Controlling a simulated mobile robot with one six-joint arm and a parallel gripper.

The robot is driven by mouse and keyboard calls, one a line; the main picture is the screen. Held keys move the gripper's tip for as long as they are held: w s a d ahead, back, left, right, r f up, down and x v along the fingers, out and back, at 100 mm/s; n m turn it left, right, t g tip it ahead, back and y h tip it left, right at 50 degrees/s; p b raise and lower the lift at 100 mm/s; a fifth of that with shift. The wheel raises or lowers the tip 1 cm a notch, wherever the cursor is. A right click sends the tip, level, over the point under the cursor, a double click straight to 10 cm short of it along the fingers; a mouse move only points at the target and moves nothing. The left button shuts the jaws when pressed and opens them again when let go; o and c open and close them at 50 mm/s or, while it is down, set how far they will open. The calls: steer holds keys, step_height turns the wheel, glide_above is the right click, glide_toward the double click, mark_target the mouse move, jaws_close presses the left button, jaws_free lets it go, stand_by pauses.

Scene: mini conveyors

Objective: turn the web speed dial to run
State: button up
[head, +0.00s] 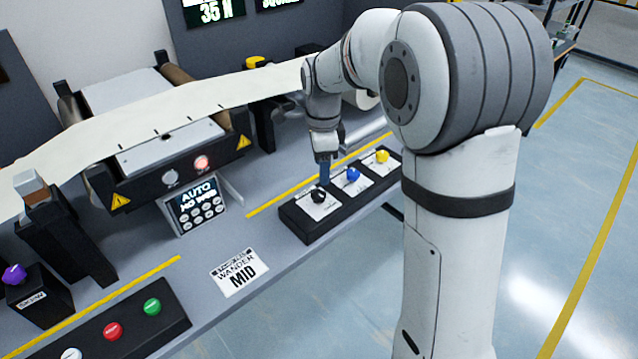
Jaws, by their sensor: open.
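A dark panel (289,209) near the table's front edge carries three dials on white label plates. They are a black dial (319,196), a blue dial (352,174) and a yellow dial (382,156). The labels are too small to read, so I cannot tell which one is the web speed dial or where its pointer is. My gripper (323,181) points down just above the panel, at the black dial and left of the blue one. It is open. I cannot tell whether its fingers are around the black dial or just behind it.
A pale web strip (150,120) runs over a roller machine behind the panel. A small display (200,205) reads AUTO. A card (239,272) reading WANDER MID lies left of the panel. A button box (90,335) and a purple knob (14,274) are at the lower left.

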mark_target(321, 193)
steer(key=shift+w+a+f+m, duration=0.15)
steer(key=shift+w+f+m, duration=0.1)
steer(key=shift+f+m, duration=0.05)
steer(key=shift+f, duration=0.3)
step_height(321, 193, down, 7)
steer(key=c, duration=1)
steer(key=shift+o, duration=0.2)
